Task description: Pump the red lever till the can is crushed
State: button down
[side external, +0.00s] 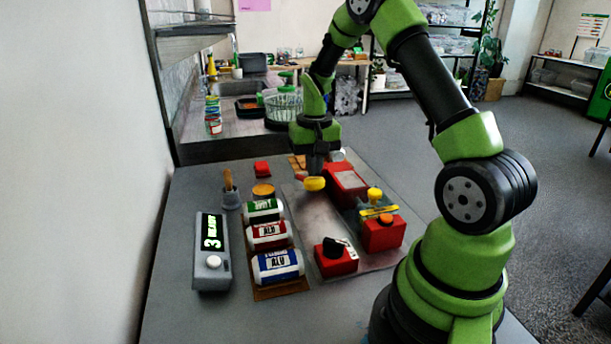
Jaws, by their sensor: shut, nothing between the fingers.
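My gripper (315,170) points down over the far middle of the table and is shut and empty. Its tips are just above or touching a round yellow knob (314,184); I cannot tell which. A red housing with a pale top plate (346,181) stands right beside it. I cannot clearly make out a red lever; my gripper may hide part of it. Three cans lie on their sides in a row to the left: one with a green band (262,210), one with a red band (268,235) and one with a blue band (277,267). None looks crushed.
A grey display box (211,253) stands at left. A red box with a black knob (335,258) and a red box with an orange button (384,233) are in front. The metal plate's middle (318,212) is clear.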

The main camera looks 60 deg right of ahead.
aim_at(315, 190)
jog(key=shift+f, duration=0.35)
jog(key=shift+s+a+f, duration=0.15)
jog(key=shift+f, duration=0.45)
jog(key=shift+s+a+f, duration=0.15)
jog(key=shift+f, duration=0.45)
jog(key=shift+f, duration=1.35)
